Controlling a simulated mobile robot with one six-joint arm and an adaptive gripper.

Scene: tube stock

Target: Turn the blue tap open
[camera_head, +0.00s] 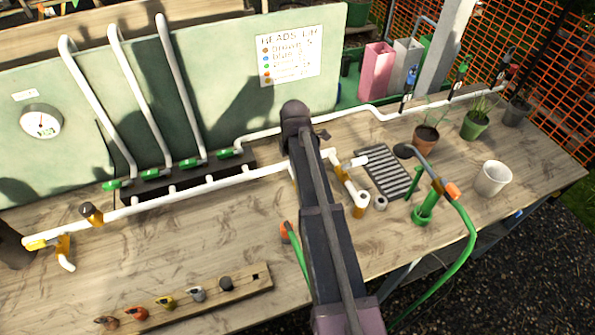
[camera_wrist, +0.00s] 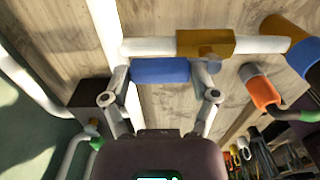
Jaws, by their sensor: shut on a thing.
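The blue tap handle (camera_wrist: 160,71) is a short blue bar in the wrist view. It lies close beside a white pipe (camera_wrist: 150,46) and looks roughly parallel to it. An ochre fitting (camera_wrist: 205,43) sits on that pipe just up and right of the bar. My gripper (camera_wrist: 160,78) has one finger at each end of the blue bar and is shut on it. In the head view my arm covers the gripper and the blue handle.
A white pipe (camera_head: 225,180) runs along the wooden bench (camera_head: 190,245). Right of my arm are a black grate (camera_head: 388,172), a green hose (camera_head: 472,240), a white pot (camera_head: 492,178) and potted plants. An orange hose end (camera_wrist: 262,90) is near my gripper. A knob board (camera_head: 235,287) lies at the front.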

